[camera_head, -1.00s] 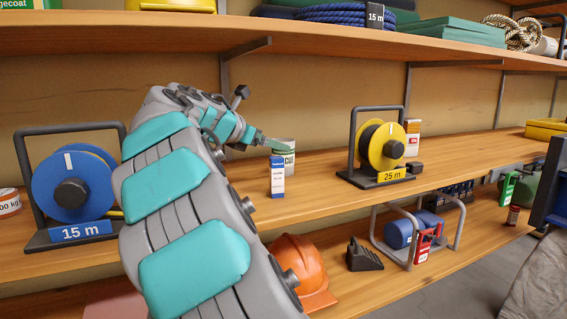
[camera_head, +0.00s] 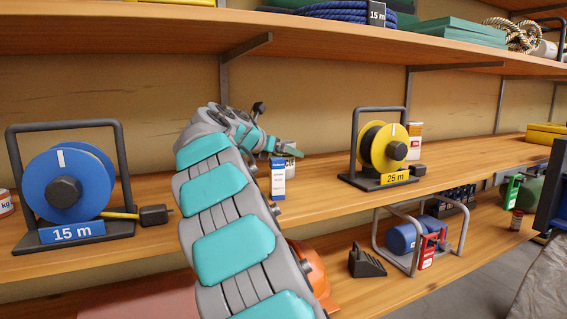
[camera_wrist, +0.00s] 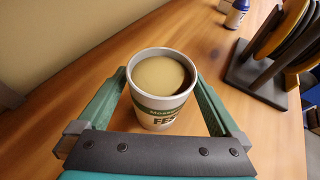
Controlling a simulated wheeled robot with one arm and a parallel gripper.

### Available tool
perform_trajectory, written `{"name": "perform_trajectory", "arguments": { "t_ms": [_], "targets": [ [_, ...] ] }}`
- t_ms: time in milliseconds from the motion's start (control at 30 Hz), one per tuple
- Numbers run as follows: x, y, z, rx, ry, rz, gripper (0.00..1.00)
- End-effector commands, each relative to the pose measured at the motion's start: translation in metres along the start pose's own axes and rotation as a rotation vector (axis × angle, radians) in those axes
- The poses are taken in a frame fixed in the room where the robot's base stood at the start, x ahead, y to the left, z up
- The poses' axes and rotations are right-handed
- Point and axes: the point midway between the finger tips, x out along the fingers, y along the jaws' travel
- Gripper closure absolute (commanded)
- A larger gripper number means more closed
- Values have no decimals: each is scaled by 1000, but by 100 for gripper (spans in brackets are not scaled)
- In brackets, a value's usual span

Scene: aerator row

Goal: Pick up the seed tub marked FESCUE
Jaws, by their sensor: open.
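The seed tub (camera_wrist: 161,92), a white tub with a green band and a partly hidden label starting "FE", stands upright on the wooden shelf in the wrist view. Its round top shows a tan surface. My gripper (camera_wrist: 160,82) is open, with one green finger on each side of the tub. I cannot tell whether either finger touches it. In the head view my gripper (camera_head: 287,148) is at the tub (camera_head: 291,161), which is mostly hidden behind the fingers and a small box.
A blue and white box (camera_head: 278,180) stands close in front of the tub. A yellow 25 m cable reel (camera_head: 384,148) stands to the right, a blue 15 m reel (camera_head: 66,186) to the left. The upper shelf (camera_head: 180,28) runs overhead. Bare shelf lies between tub and yellow reel.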

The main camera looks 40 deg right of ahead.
Motion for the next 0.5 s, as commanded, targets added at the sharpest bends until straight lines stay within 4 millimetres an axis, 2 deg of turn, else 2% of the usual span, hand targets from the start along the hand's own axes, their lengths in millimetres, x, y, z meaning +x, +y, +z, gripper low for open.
{"name": "perform_trajectory", "arguments": {
  "t_ms": [200,500],
  "targets": [
    [0,0,0,0,0,0,2],
    [0,0,0,0,0,0,36]
  ]
}}
